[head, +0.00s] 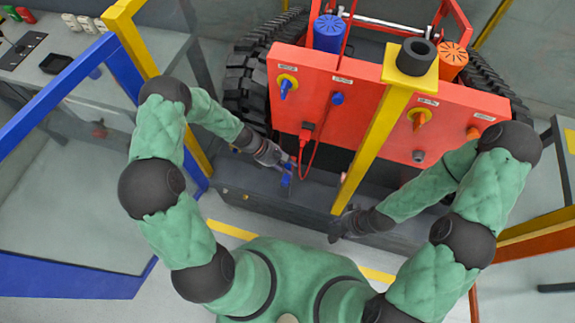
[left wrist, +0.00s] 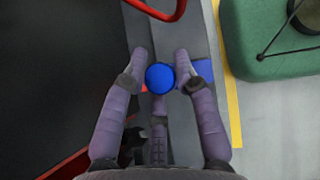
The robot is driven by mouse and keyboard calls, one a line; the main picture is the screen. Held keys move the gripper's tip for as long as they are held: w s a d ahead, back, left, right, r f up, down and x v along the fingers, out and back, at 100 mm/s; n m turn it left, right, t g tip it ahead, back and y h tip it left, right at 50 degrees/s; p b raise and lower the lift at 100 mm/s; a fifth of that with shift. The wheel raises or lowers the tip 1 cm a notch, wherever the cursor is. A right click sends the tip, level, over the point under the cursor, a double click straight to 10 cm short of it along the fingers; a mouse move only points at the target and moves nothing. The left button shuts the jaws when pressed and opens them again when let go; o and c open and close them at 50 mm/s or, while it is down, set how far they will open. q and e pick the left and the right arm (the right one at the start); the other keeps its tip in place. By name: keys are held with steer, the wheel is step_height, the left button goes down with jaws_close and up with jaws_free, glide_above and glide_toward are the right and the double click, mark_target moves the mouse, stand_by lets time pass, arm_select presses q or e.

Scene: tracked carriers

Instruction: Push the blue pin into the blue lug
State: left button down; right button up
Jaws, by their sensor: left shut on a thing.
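My left gripper (head: 287,164) is low in front of the red carrier, above its dark lower step. In the left wrist view its fingers (left wrist: 160,68) are closed around the round blue head of the blue pin (left wrist: 160,77). A blue block (left wrist: 204,71), seemingly the blue lug, shows partly behind the right finger; it also shows just below the gripper in the head view (head: 286,181). The pin's shaft is hidden, and I cannot tell whether it is in the lug. My right gripper (head: 338,232) hangs near the step's right part; its fingers are unclear.
The red carrier panel (head: 360,95) has blue and orange fittings. A red cable (head: 314,150) hangs near my left gripper. A yellow post (head: 372,140) stands between my arms. A yellow-and-blue frame (head: 125,65) stands left. A yellow floor line (head: 232,231) runs in front.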

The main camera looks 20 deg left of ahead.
stand_by(0.6)
arm_select(q)
steer(key=shift+f, duration=0.35)
steer(key=shift+s+f+b, duration=0.1)
steer(key=shift+f+b, duration=0.1)
steer(key=shift+b, duration=0.1)
